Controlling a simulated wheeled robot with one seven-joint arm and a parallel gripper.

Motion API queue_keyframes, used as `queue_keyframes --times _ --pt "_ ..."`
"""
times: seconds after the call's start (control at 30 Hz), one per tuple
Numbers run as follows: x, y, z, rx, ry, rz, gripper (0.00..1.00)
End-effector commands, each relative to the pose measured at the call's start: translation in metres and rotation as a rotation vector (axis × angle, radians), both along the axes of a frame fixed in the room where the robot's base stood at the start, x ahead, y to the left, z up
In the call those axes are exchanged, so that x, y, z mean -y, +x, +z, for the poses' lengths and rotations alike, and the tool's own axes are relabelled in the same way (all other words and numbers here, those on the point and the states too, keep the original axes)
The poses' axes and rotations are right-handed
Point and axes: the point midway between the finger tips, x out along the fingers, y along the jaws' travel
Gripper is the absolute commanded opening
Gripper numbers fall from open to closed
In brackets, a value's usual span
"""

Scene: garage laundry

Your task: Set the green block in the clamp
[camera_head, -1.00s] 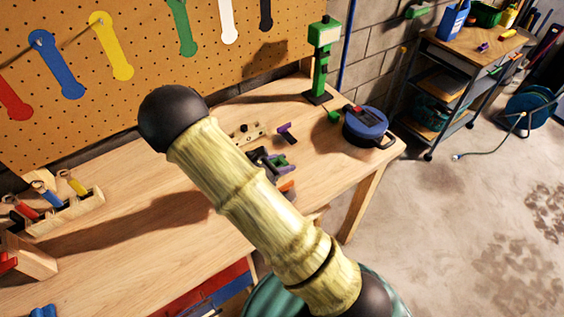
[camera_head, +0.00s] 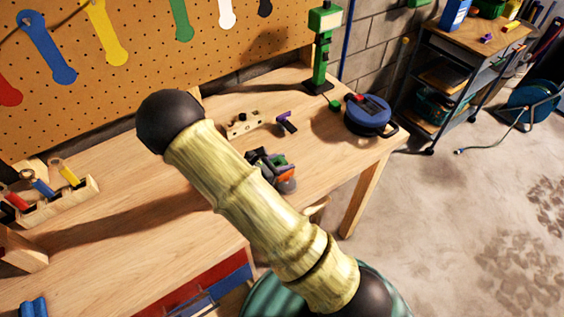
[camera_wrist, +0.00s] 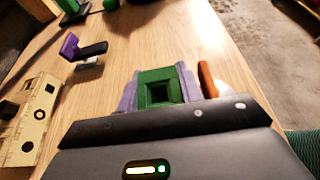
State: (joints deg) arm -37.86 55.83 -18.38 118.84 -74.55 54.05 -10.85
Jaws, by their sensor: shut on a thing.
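The green block (camera_wrist: 160,88) has a square opening and sits between the lilac finger pads of my gripper (camera_wrist: 156,92) in the wrist view. In the head view the block (camera_head: 279,161) is small and partly hidden by my gripper (camera_head: 265,163), which is low over the bench's right part. A purple-and-black piece (camera_wrist: 84,48) lies apart from the block, farther back; it also shows in the head view (camera_head: 287,122). I cannot tell for sure which thing is the clamp.
An orange-handled thing (camera_wrist: 208,80) lies close right of my gripper. A wooden block with holes (camera_head: 244,124), a tall green stand (camera_head: 321,55) and a round blue device (camera_head: 368,117) are on the bench (camera_head: 150,180). Bare wood lies between them.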

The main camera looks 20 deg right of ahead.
Motion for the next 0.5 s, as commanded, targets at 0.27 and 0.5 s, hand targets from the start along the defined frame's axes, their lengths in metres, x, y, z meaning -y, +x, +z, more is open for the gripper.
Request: queue_keyframes --times 0.27,0.5 --pt "0.001 -0.004 -0.017 -0.010 0.002 -0.004 0.14" --pt "0.001 -0.006 -0.019 -0.017 0.003 -0.006 0.14"
